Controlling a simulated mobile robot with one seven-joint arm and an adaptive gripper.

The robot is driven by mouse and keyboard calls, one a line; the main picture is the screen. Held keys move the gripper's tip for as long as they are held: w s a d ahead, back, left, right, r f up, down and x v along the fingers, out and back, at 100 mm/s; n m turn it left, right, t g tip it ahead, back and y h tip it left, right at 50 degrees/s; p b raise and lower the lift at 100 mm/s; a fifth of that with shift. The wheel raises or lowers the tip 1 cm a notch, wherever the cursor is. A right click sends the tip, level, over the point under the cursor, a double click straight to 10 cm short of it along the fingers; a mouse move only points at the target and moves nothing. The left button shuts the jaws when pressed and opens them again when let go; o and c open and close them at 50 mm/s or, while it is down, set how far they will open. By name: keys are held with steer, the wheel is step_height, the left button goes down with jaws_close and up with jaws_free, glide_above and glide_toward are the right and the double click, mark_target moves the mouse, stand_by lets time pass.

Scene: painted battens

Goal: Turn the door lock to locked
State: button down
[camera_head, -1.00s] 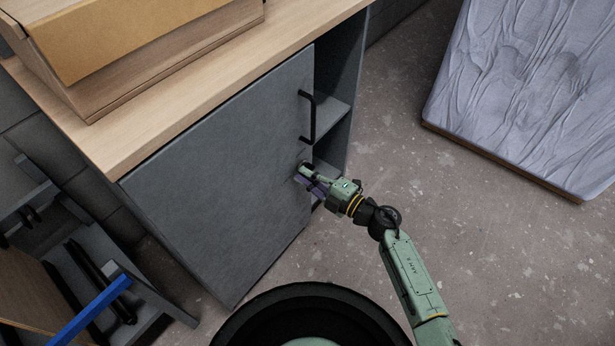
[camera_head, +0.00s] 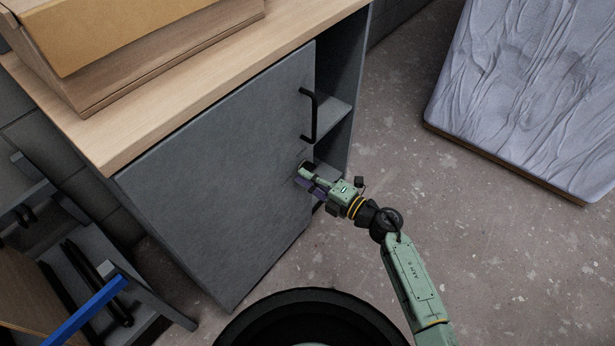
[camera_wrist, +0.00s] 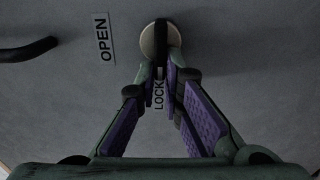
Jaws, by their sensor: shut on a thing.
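The door lock is a pale round disc (camera_wrist: 152,40) with a dark turn piece (camera_wrist: 161,38) on the grey cabinet door (camera_head: 220,170). In the wrist view, the turn piece runs roughly upright in the picture, in line with the LOCK label (camera_wrist: 158,95). The OPEN label (camera_wrist: 103,40) is to the left of the disc. My gripper (camera_wrist: 163,68), with purple pads, is shut on the turn piece; the fingertips partly hide it. In the head view my gripper (camera_head: 304,174) is at the door's right edge, below the black handle.
The black door handle (camera_head: 313,116) is above my gripper, and its end shows at left in the wrist view (camera_wrist: 28,49). Open shelves (camera_head: 333,118) are right of the door. Bare floor (camera_head: 470,230) lies to the right, with a sheet-covered slab (camera_head: 535,90) beyond.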

steer(key=c, duration=1.7)
jaws_free()
steer(key=v, duration=1.2)
